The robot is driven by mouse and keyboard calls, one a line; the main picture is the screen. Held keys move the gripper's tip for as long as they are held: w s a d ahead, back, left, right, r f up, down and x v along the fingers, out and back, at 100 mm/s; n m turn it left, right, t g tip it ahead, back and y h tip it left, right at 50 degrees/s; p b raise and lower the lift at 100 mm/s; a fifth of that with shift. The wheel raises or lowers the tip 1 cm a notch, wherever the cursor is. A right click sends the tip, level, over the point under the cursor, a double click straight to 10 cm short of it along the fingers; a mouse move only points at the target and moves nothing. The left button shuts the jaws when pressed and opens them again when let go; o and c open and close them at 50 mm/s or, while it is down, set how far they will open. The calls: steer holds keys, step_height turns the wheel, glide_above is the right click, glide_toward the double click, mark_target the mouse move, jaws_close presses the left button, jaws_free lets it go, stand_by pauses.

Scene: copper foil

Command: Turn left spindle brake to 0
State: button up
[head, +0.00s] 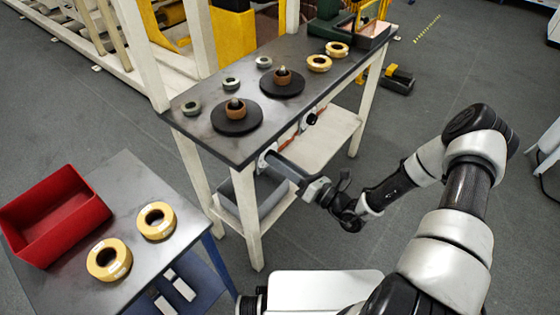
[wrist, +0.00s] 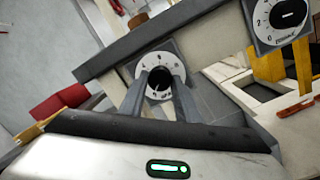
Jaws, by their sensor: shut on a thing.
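The left spindle brake (head: 264,157) is a dial on the front edge of the dark workbench (head: 203,121), below the left spindle (head: 237,122). In the wrist view it is a white numbered dial (wrist: 154,60) with a black knob (wrist: 159,84). My gripper (head: 273,160) reaches it from the front right. In the wrist view its two fingers (wrist: 162,82) stand on either side of the knob and are shut on it. The fingers hide part of the scale, and I cannot read which number the knob points to.
The right spindle brake (head: 309,119) is a similar dial on the same edge, also in the wrist view (wrist: 284,18). A grey bin (head: 238,192) stands under the bench. A side table at left holds a red bin (head: 53,215) and two yellow rolls (head: 109,259).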

steer(key=shift+n, duration=0.5)
steer(key=o, duration=1)
steer(key=shift+o, duration=0.2)
steer(key=shift+d, duration=0.1)
steer(key=p+v, duration=0.1)
steer(key=v, duration=1.6)
steer(key=shift+d, duration=0.2)
